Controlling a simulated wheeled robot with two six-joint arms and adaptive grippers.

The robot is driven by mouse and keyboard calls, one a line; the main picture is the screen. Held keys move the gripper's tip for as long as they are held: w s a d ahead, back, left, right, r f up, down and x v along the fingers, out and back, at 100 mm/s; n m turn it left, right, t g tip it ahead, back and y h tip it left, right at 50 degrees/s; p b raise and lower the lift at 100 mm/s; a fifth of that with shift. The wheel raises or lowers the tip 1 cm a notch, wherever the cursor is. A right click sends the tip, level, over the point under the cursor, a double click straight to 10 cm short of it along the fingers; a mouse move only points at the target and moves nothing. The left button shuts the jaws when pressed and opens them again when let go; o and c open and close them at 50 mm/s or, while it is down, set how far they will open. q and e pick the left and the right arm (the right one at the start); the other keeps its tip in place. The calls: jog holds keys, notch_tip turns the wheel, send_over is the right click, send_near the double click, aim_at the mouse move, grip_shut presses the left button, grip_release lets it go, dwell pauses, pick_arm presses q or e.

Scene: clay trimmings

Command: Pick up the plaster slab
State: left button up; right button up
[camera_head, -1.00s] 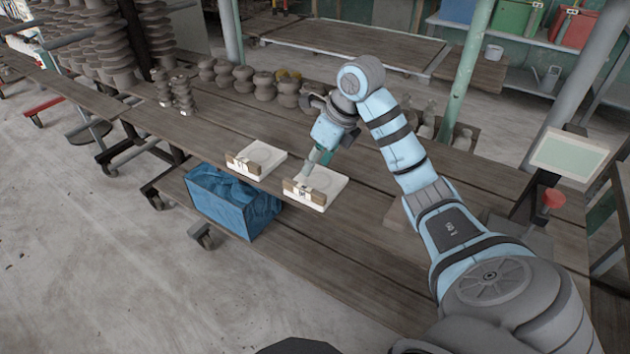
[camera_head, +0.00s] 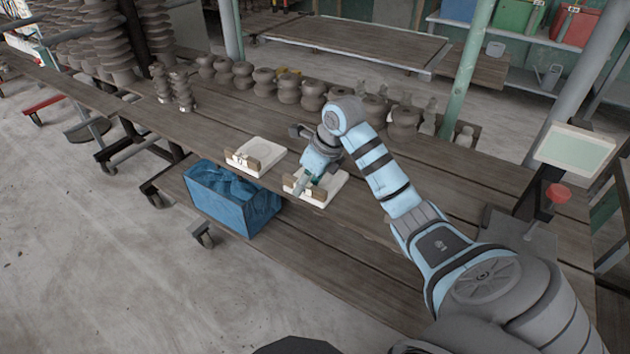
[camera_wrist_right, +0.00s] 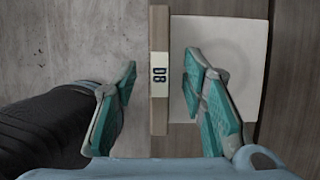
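Two white plaster slabs lie on the wooden table in the head view, each with a wooden strip along its front edge. My right gripper (camera_head: 303,184) is at the front edge of the right-hand slab (camera_head: 331,189). In the wrist view this slab (camera_wrist_right: 245,55) has a wooden strip (camera_wrist_right: 160,25) with a label reading 08. My right gripper (camera_wrist_right: 161,82) is open, one finger on each side of the strip, with gaps showing. The right finger overlaps the slab's face. The other slab (camera_head: 268,150) lies to the left. My left gripper is not in view.
Brown clay pieces (camera_head: 288,90) stand in a row along the table's back. A blue bin (camera_head: 230,200) sits on the lower shelf. A red-capped post (camera_head: 558,193) and a screen (camera_head: 574,149) stand at the right.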

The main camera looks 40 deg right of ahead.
jog(key=shift+f, duration=0.2)
grip_shut()
dwell(0.5)
notch_tip(320, 180, up, 21)
jog(key=p, duration=1.3)
jog(key=shift+f, duration=0.2)
